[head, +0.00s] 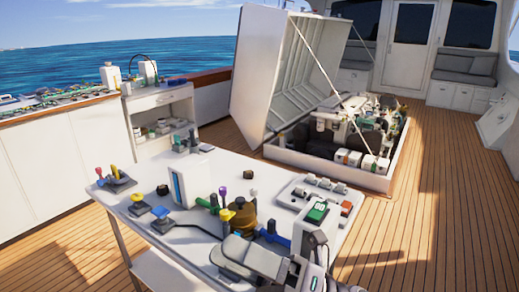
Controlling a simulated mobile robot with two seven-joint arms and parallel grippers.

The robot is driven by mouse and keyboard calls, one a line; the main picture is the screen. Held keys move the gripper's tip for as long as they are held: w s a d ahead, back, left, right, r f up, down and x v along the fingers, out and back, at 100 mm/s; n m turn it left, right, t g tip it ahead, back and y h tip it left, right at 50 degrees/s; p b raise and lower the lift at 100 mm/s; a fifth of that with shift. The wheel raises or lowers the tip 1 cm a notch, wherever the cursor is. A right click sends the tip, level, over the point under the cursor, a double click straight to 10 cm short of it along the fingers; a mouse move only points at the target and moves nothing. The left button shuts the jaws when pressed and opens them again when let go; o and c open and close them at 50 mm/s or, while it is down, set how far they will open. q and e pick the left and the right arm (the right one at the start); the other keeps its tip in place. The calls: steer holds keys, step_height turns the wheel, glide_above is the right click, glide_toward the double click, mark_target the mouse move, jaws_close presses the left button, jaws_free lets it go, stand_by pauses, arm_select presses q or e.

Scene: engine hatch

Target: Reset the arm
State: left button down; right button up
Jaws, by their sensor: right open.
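My right gripper (240,256) is low in the head view, over the near edge of the white work table (135,222). It is open, and I see nothing held in it. Its arm comes in from the bottom right. Beside it on the table are a round brown-gold part (240,216) and a blue-handled item (272,234). The fingertips are small and partly lost against the white table top. My left gripper is not in view.
An open engine hatch (290,75) with struts stands behind the table, above the engine (350,125). A cluttered white counter (60,140) stands left. Wooden deck (430,200) is clear at right.

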steer(key=w+d+f+m+t+h, duration=0.3)
steer(key=d+f+m+t+h, duration=0.45)
steer(key=m, duration=0.55)
steer(key=w+d+f+m+t+h, duration=0.2)
steer(key=d+f+m+t+h, duration=0.55)
steer(key=m, duration=0.65)
steer(key=s+d+f+m+g+h, duration=0.3)
steer(key=s+d+f+m+g, duration=0.1)
steer(key=f, duration=0.6)
steer(key=s+d+f+m+g+h+p, duration=0.1)
steer(key=s+d+f+m+g+h, duration=0.2)
steer(key=s+f+m, duration=0.3)
steer(key=s+d+f+g, duration=0.1)
steer(key=s+f, duration=0.2)
steer(key=f, duration=0.1)
steer(key=shift+h+p, duration=0.3)
steer(key=shift+d, duration=0.1)
